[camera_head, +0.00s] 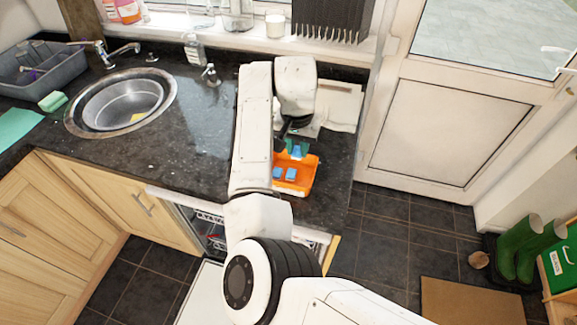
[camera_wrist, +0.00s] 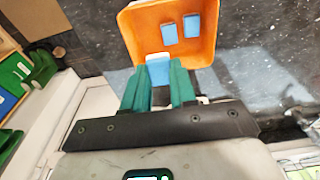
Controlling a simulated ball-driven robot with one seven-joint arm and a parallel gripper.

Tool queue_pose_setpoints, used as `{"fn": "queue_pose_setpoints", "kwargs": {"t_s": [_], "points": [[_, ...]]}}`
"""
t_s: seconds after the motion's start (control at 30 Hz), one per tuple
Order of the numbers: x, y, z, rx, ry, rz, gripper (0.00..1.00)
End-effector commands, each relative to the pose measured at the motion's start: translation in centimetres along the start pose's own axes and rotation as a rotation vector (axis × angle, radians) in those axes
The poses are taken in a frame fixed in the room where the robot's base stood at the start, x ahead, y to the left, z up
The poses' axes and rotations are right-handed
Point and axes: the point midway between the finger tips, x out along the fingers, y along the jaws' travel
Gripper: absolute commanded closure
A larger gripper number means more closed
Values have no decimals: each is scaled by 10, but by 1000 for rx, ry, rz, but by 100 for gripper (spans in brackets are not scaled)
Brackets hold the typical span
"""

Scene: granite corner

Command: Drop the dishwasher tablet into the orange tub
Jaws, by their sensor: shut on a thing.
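The orange tub (camera_head: 309,167) stands on the dark granite worktop near its front right part. It also shows in the wrist view (camera_wrist: 146,30), ahead of my fingertips. Two blue tablets lie inside it, one (camera_wrist: 169,33) beside the other (camera_wrist: 192,26). My gripper (camera_wrist: 158,84) has teal fingers and is shut on a blue-and-white dishwasher tablet (camera_wrist: 157,60). The held tablet overlaps the tub's near edge in the wrist view. In the head view my gripper (camera_head: 295,151) is at the tub's far side; its height above the rim is hard to tell.
A steel sink (camera_head: 122,103) and grey dish rack (camera_head: 40,72) are at the left. A pale cloth or board (camera_head: 340,105) lies behind the tub. The dishwasher (camera_head: 208,225) below is partly open. Green boots (camera_head: 520,250) stand on the floor at right.

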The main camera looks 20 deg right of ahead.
Motion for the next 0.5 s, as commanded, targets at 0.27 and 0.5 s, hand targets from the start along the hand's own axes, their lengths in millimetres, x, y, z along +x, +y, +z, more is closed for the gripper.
{"fn": "queue_pose_setpoints", "kwargs": {"t_s": [0.27,0.5], "points": [[29,0,4,-1,-2,0,100],[54,0,7,-1,0,-1,100]]}}
